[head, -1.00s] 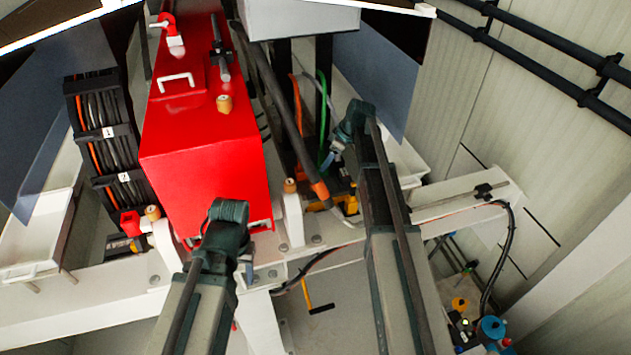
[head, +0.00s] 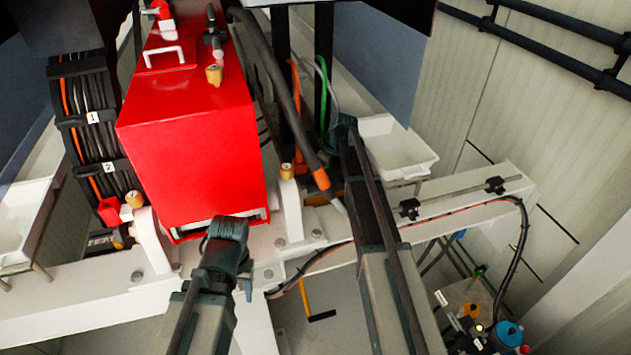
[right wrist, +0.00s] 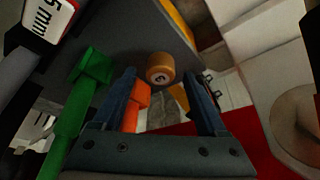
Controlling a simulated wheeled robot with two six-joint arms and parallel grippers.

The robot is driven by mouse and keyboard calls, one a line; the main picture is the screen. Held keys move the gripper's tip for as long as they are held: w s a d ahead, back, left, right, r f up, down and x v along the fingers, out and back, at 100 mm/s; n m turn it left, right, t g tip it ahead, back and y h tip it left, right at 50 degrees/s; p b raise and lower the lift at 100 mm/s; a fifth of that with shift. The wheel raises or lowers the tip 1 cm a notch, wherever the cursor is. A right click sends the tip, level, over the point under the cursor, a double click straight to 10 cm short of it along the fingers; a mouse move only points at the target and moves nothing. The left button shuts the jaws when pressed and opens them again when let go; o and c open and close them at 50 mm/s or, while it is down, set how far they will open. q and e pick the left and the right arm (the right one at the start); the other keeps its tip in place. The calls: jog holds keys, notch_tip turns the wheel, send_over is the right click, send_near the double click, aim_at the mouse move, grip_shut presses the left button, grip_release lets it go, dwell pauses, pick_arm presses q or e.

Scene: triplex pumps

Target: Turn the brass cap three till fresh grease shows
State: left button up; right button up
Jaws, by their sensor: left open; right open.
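Brass caps show in the head view: one on top of the red housing (head: 214,75), one on the white post right of the housing (head: 287,171), one on the white post at its left (head: 135,199). In the right wrist view a brass cap (right wrist: 160,68) with a dark mark on its face lies ahead, between the fingertips of my open, empty right gripper (right wrist: 159,75); I cannot read the mark or tell contact. No grease can be made out. My left gripper (head: 243,283) is open, below the housing's front edge and partly hidden by its wrist. My right gripper is hidden in the head view.
The red housing (head: 190,150) stands on a white frame. A dark hose with an orange end (head: 321,179) runs beside my right arm. A white tray (head: 400,145) is at right.

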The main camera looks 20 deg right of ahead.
jog(key=shift+w+a+f, duration=0.1)
jog(key=shift+f, duration=0.2)
pick_arm(q)
jog(key=shift+f, duration=0.25)
pick_arm(e)
grip_shut()
jog(key=m+h, duration=0.1)
jog(key=m, duration=0.2)
jog(key=shift+a+m+t, duration=0.1)
jog(key=shift+m+t, duration=0.3)
jog(key=shift+m+t+h, duration=0.3)
jog(key=shift+m+h, duration=0.5)
jog(key=shift+m, duration=1.2)
